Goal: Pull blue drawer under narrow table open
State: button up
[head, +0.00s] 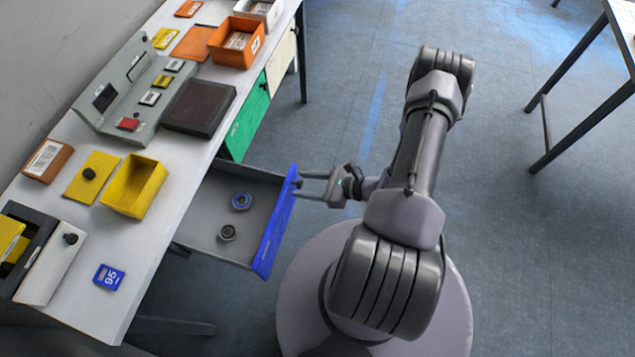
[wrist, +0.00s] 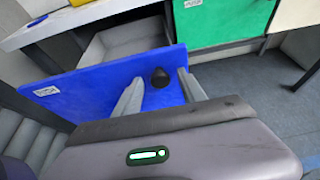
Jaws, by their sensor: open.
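The blue drawer (head: 276,228) under the narrow table (head: 185,205) stands pulled out, its grey inside showing in the head view. In the wrist view the drawer's blue front (wrist: 90,88) has a dark round knob (wrist: 160,78). My gripper (head: 302,184) is at the outer side of the drawer front, near its far end. In the wrist view my open gripper (wrist: 160,92) has a finger on each side of the knob. Whether the fingers touch it I cannot tell.
A green door (head: 247,120) and a cream door (head: 282,63) are under the table beyond the drawer. The tabletop holds a yellow bin (head: 134,187), an orange bin (head: 237,42) and a dark scanner plate (head: 199,105). Floor to the right is clear up to another table (head: 590,85).

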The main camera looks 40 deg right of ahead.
jog(key=p+v, duration=0.3)
jog(key=v, duration=1.4)
jog(key=shift+s+d+p, duration=0.2)
jog(key=shift+s+p, duration=0.05)
jog(key=shift+p, duration=0.15)
